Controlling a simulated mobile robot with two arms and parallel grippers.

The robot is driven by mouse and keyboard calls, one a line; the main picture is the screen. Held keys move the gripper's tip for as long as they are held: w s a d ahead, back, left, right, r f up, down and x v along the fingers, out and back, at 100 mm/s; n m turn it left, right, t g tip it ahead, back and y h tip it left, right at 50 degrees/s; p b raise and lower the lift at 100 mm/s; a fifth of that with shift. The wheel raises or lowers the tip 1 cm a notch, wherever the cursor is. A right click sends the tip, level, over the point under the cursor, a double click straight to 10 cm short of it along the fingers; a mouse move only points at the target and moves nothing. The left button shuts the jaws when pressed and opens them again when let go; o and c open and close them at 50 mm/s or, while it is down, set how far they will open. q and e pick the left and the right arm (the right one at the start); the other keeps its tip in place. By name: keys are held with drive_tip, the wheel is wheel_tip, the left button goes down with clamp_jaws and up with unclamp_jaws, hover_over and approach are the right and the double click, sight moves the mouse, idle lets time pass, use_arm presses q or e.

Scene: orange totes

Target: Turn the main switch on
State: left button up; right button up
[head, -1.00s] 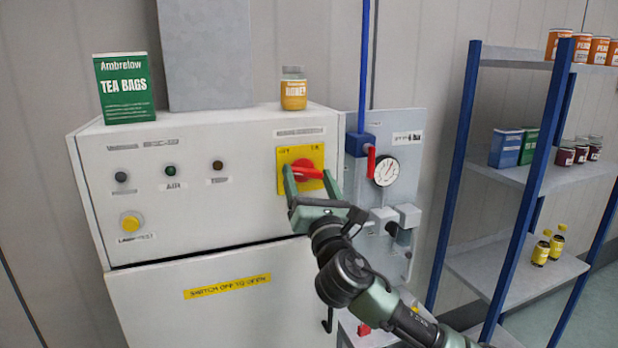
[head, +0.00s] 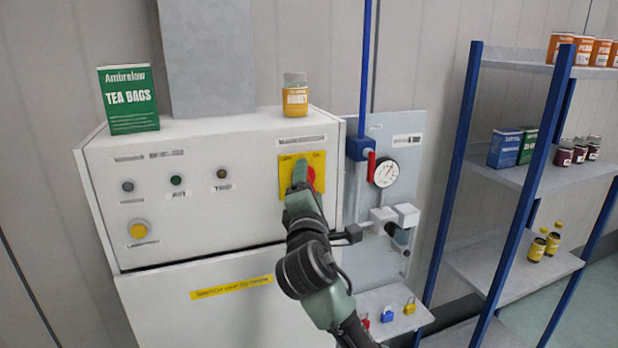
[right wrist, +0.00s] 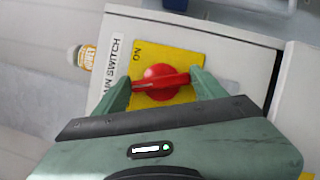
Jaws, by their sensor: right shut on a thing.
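The main switch is a red rotary handle (head: 312,176) on a yellow plate (head: 319,159), on the front of a white cabinet (head: 230,200). It also shows in the right wrist view (right wrist: 162,78), with "ON" and "MAIN SWITCH" lettering beside it. My right gripper (head: 302,177) is shut on the handle, one finger at each end. The handle stands about upright on the panel, judging by the lettering in the right wrist view. In the head view, my gripper hides much of the handle. My left gripper is out of view.
A tea box (head: 130,100) and a honey jar (head: 296,95) stand on the cabinet. To the right are a gauge (head: 386,173), a valve with a red lever (head: 371,166), padlocks on a small shelf (head: 400,297), and a blue-framed rack (head: 465,170).

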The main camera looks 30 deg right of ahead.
drive_tip(key=shift+m+g+y+p, duration=0.3)
drive_tip(key=shift+m+g+p, duration=0.4)
drive_tip(key=shift+m+p, duration=1.15)
drive_tip(key=shift+m+b, duration=0.35)
drive_tip(key=shift+m, duration=0.1)
drive_tip(key=o, duration=1.4)
drive_tip(key=b+v, duration=0.2)
drive_tip(key=v, duration=0.5)
drive_tip(key=shift+s+a+b, duration=0.25)
drive_tip(key=shift+s+b, duration=0.05)
drive_tip(key=shift+b, duration=0.1)
